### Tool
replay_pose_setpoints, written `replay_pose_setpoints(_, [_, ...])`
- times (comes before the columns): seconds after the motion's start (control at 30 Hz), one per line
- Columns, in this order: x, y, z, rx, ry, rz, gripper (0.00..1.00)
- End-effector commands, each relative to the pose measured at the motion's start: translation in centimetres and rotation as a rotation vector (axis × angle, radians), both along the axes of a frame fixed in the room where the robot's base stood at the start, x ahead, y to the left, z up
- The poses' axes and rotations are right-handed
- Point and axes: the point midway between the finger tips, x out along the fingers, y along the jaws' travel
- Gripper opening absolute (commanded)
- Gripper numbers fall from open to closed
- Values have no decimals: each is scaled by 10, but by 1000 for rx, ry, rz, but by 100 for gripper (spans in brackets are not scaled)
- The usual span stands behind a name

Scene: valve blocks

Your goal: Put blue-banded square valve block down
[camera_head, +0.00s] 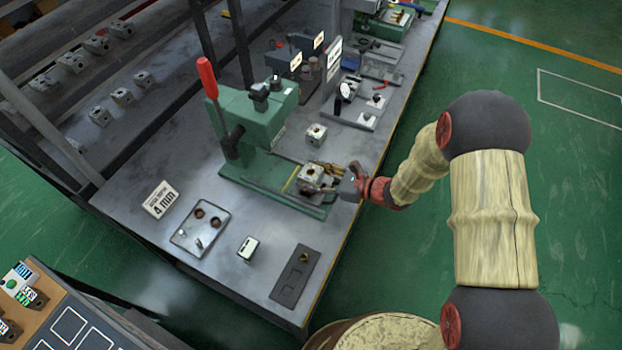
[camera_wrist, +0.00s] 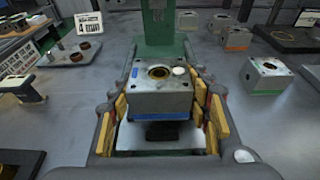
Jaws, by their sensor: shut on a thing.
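The blue-banded square valve block (camera_wrist: 158,95) is a grey metal cube with a round bore on top and a blue strip low on its near face. My gripper (camera_wrist: 163,108) is shut on it, with yellow-padded fingers on its left and right sides. In the head view the block (camera_head: 310,174) is upright over the base of the green press (camera_head: 262,172), and my gripper (camera_head: 328,184) reaches it from the right. A dark gap or shadow shows below the block in the wrist view. I cannot tell whether its underside touches the base.
The press has a red-handled lever (camera_head: 208,80) to the left. Another valve block (camera_head: 316,134) stands behind. A sign (camera_head: 160,199), a plate with bores (camera_head: 201,229), a small white-faced box (camera_head: 248,247) and a dark plate (camera_head: 295,277) lie nearer, with bare bench between them.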

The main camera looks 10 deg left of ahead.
Motion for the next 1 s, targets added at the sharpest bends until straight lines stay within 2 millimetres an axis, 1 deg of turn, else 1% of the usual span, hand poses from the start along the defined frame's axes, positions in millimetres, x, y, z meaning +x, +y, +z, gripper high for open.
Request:
replay_pose_setpoints(0.03, [1,0,-8,1,-2,-1,7])
replay_pose_setpoints(0.07, [1,0,-9,1,-3,0,7])
replay_pose_setpoints(0.33, [1,0,-8,1,-5,0,7])
replay_pose_setpoints(0.87, [0,-1,-23,-1,1,-1,7])
replay_pose_setpoints(0.9, [-1,-1,-24,-3,4,-2,48])
replay_pose_setpoints(1.0, [-1,-1,-26,-5,7,-2,54])
